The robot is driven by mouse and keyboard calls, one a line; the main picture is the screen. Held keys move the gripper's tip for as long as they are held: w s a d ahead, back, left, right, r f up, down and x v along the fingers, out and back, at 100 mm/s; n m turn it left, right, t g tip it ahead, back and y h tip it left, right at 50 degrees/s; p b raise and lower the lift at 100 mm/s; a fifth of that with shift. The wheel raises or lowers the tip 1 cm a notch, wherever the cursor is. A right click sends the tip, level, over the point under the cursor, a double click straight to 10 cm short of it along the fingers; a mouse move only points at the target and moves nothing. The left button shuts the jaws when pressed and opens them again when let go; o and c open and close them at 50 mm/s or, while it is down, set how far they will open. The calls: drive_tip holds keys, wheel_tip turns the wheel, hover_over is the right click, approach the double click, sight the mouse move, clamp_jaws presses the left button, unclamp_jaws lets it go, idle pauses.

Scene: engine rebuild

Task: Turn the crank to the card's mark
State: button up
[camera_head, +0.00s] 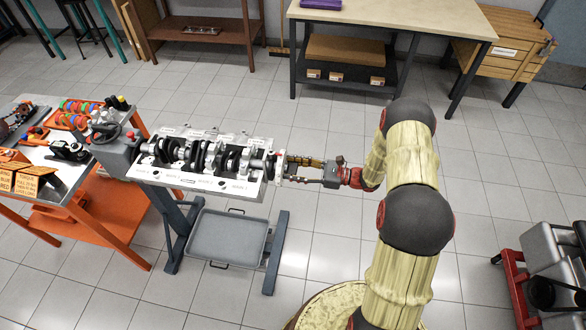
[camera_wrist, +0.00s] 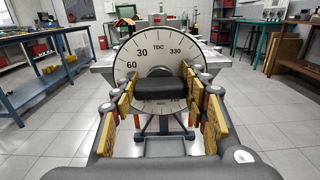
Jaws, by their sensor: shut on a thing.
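The crankshaft (camera_head: 215,156) lies in a light grey engine block (camera_head: 225,187) on a stand. In the wrist view a white degree wheel (camera_wrist: 158,55) faces me, with TDC at its top, 30 and 60 to the left and 330 to the right. My gripper (camera_head: 303,165) reaches the block's right end from the right. In the wrist view its yellow-padded fingers (camera_wrist: 160,92) are shut on a black crank handle (camera_wrist: 160,88) in front of the wheel. The handle hides the wheel's middle.
A grey drip tray (camera_head: 228,240) sits low between the stand's legs. An orange cart (camera_head: 95,235) with tools and parts stands at left. A workbench (camera_head: 400,22) is at the back. Tiled floor is open around the block.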

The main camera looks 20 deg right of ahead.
drive_tip(key=o, duration=1.1)
drive_tip(key=shift+c, duration=0.2)
drive_tip(key=shift+o, duration=0.6)
drive_tip(key=shift+d, duration=0.1)
drive_tip(key=v, duration=1.1)
drive_tip(key=shift+s+d, duration=0.25)
drive_tip(key=shift+d, duration=0.1)
